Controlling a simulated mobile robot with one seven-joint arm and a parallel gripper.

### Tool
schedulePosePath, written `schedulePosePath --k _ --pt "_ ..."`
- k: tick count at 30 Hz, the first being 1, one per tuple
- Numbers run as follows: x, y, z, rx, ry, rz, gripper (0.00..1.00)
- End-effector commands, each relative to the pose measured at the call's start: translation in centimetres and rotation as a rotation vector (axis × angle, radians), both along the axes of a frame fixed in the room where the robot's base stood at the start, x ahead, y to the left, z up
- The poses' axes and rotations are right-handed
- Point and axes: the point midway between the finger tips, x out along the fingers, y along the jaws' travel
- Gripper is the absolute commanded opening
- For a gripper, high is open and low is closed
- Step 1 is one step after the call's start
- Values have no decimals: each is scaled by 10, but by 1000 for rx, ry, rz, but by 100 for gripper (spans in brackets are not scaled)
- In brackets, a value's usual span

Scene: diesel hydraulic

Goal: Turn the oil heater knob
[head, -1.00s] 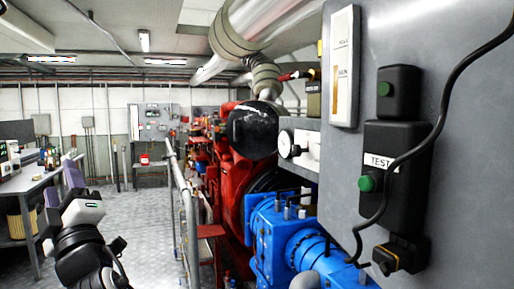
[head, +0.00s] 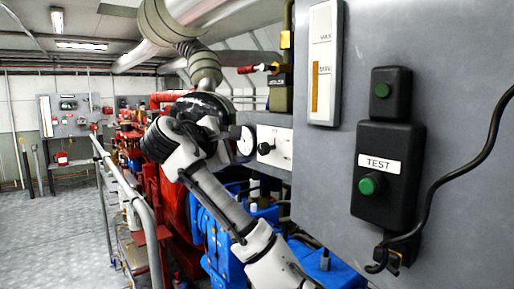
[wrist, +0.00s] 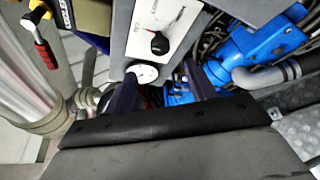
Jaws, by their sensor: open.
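The likely oil heater knob is a small black knob (wrist: 159,43) on a white plate (wrist: 178,22) in the wrist view. Its label is too small to read. In the head view the same knob (head: 265,148) shows on the white plate (head: 283,146) fixed to a grey box. My gripper (wrist: 160,90) is open, with its two dark fingers apart and nothing between them. The knob lies ahead of the fingertips, apart from them. In the head view my white arm reaches up towards the plate from the left, and the gripper end is partly hidden behind my wrist.
A round white gauge (wrist: 143,73) sits just beside the plate, near the left finger. A red-handled valve (wrist: 45,52) and a large pipe are at the left. Blue machinery (wrist: 262,45) is at the right. A grey panel with a TEST box (head: 388,178) stands nearby.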

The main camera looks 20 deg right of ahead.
Motion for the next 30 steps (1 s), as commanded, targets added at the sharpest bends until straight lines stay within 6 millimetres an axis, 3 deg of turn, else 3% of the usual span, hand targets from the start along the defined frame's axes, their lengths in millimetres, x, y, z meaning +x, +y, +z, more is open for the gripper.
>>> schedulePosePath --k 15,21,30 --pt "63 -78 -20 3 0 0 56" --pt "75 -91 -25 2 -1 3 56" --pt "77 -94 -27 2 -2 3 56"
